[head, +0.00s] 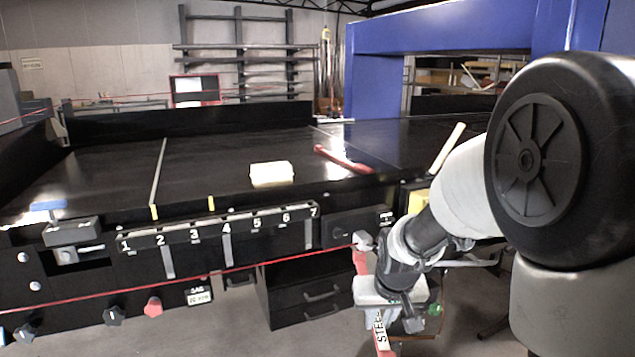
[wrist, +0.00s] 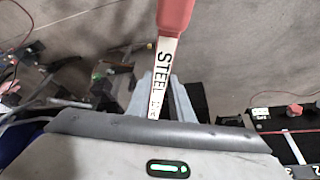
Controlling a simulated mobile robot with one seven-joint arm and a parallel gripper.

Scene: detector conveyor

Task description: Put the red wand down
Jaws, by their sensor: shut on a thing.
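My gripper (head: 382,306) is shut on a red wand (head: 360,262) with a white band lettered STEEL. The gripper hangs low in front of the conveyor's near side, below belt height. The wand stands roughly upright in the head view, its red part above the jaws and the lettered band lower down. In the wrist view, the wand (wrist: 174,14) runs up out of the picture from between the jaws (wrist: 163,98). The wand's far end is out of that view, and my gripper covers part of it in the head view.
A rack numbered 1 to 7 (head: 270,222) runs along the conveyor's front edge. On the black belt (head: 220,175) lie a cream block (head: 271,174), a red bar (head: 343,159) and a pale stick (head: 447,148). A red cord (head: 130,293) crosses the front. Black drawers (head: 310,291) stand below.

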